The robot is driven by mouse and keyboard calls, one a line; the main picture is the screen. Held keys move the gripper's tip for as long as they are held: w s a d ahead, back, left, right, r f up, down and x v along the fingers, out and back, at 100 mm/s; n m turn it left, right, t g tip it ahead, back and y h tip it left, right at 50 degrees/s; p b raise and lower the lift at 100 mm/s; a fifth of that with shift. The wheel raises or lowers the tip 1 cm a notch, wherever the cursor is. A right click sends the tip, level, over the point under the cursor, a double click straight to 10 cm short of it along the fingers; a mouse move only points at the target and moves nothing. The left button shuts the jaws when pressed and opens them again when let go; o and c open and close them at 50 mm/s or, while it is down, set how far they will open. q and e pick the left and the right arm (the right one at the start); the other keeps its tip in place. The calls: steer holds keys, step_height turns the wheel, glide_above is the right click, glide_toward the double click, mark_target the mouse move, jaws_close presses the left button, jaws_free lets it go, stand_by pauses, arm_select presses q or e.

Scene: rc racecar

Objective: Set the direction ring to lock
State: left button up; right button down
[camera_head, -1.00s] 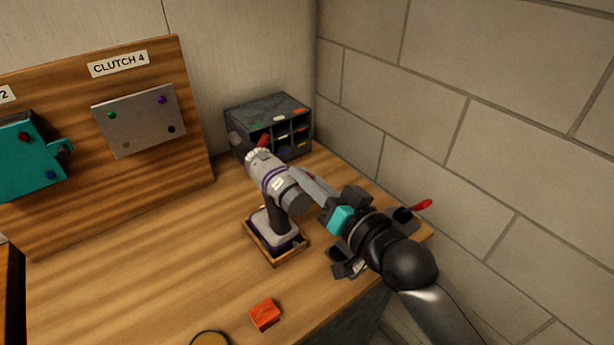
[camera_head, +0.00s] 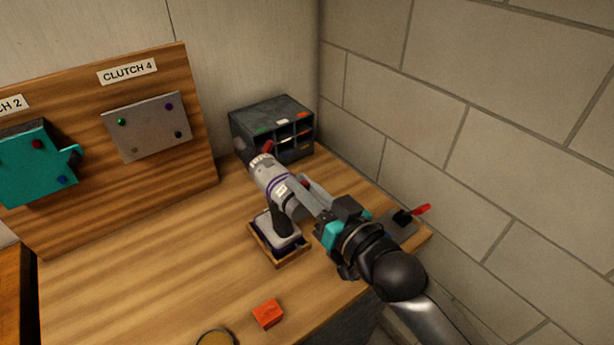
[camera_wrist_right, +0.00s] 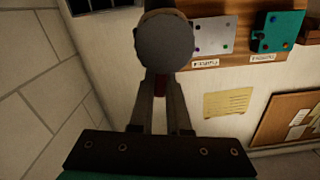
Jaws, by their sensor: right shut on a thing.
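A grey cordless drill (camera_head: 268,174) with purple bands stands upright on its battery foot in a small wooden holder (camera_head: 279,262) on the bench. My right gripper (camera_head: 302,188) is at the right side of the drill's body, near its rear end. In the right wrist view, the fingers (camera_wrist_right: 160,88) are close together with a small dark red part (camera_wrist_right: 160,84) between them. The drill's round grey end (camera_wrist_right: 164,42) shows just beyond the fingertips. I cannot make out the direction ring's markings or setting. My left gripper is not in view.
A dark pigeonhole box (camera_head: 272,115) stands behind the drill. A red block (camera_head: 267,313) lies at the front. A grey plate with a red-handled lever (camera_head: 420,209) is at the right edge by the brick wall. The Clutch 4 board (camera_head: 130,180) stands left. The bench's left middle is clear.

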steer(key=shift+s+a+n+p, duration=0.2)
steer(key=shift+n+p, duration=0.15)
steer(key=shift+n, duration=0.2)
steer(key=shift+s+a+n+p, duration=0.15)
steer(key=shift+n+p, duration=0.2)
steer(key=shift+n, duration=0.2)
steer(key=shift+w, duration=0.1)
steer(key=c, duration=0.9)
jaws_free()
steer(key=b+v, duration=0.1)
steer(key=v, duration=1.4)
steer(key=shift+r, duration=0.1)
